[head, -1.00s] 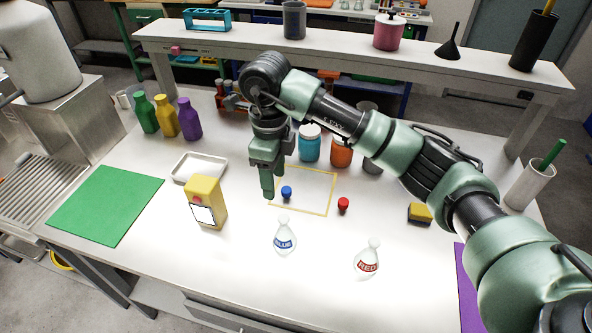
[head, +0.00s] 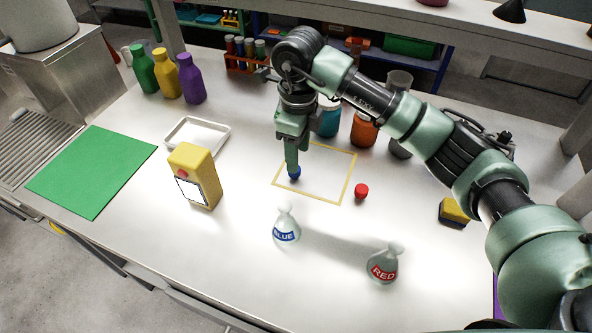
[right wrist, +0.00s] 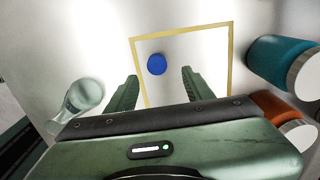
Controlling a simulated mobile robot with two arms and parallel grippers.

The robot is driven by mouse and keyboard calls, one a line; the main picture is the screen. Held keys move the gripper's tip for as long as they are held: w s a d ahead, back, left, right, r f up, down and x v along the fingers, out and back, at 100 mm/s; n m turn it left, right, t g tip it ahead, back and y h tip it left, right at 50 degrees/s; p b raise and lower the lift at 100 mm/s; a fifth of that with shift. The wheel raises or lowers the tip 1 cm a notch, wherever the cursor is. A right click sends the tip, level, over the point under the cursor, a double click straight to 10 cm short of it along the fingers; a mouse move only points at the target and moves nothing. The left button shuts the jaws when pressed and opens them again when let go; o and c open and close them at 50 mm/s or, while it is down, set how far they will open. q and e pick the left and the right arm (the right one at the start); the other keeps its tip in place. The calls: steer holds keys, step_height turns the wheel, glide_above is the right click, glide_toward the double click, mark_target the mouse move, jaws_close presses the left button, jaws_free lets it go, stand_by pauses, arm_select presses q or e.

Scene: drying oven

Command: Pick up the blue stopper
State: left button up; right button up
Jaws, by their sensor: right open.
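The blue stopper (head: 294,173) stands on the white table inside a yellow outlined square (head: 346,190). My right gripper (head: 293,168) points down over it, and a finger covers part of the stopper in the head view. In the right wrist view, the blue stopper (right wrist: 157,64) shows between and ahead of the two open fingers (right wrist: 160,88), which do not grip it. The red stopper (head: 361,191) stands just right of the square. A flask labelled BLUE (head: 286,226) and a flask labelled RED (head: 384,264) stand nearer the front. My left gripper is out of view.
A yellow carton (head: 196,177) and a white tray (head: 198,136) stand left of the square. Teal (head: 328,121) and orange (head: 364,130) jars stand close behind my gripper. A yellow-black sponge (head: 453,213) lies to the right. The table front is mostly clear.

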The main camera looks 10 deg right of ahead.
steer(key=f, duration=0.4)
steer(key=f+p, duration=0.1)
steer(key=f, duration=0.1)
steer(key=shift+a, duration=0.25)
steer(key=shift+r, duration=0.1)
jaws_close()
